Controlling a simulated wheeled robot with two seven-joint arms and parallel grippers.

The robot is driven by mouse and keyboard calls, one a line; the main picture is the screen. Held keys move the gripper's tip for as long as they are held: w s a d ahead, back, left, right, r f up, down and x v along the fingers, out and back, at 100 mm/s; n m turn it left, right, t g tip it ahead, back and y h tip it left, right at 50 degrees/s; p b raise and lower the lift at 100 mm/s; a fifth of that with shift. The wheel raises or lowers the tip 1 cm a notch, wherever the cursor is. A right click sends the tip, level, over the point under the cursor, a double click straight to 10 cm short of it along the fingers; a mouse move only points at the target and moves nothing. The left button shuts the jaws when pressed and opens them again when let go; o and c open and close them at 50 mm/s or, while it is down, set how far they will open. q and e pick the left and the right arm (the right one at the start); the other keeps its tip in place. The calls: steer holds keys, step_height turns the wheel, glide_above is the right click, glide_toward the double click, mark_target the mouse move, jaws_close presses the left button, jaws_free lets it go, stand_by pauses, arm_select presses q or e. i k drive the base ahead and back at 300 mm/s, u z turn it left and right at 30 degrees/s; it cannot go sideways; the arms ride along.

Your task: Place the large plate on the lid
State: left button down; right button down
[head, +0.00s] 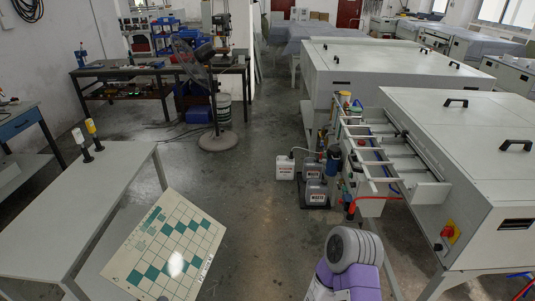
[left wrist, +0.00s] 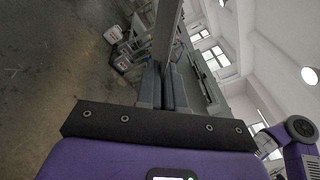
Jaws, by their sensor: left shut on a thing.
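The large plate (head: 165,247), pale with a green checkered print, is held tilted at the bottom left of the head view, over the floor beside a white table. In the left wrist view my left gripper (left wrist: 163,75) is shut on the plate, which shows edge-on as a thin grey strip (left wrist: 167,30) rising from the fingers. In the head view I cannot make out the left gripper. The white machine lid (head: 465,120) with black handles is at the right, well apart from the plate. My right gripper is not in view.
The white table (head: 85,205) at left carries two black-based items (head: 83,148). Waste containers (head: 313,190) stand on the floor by the machine's roller feed (head: 375,150). A second machine (head: 400,65) is behind. A fan (head: 213,100) stands at the back. The central floor is clear.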

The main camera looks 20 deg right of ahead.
mark_target(460, 152)
steer(key=z, duration=1.85)
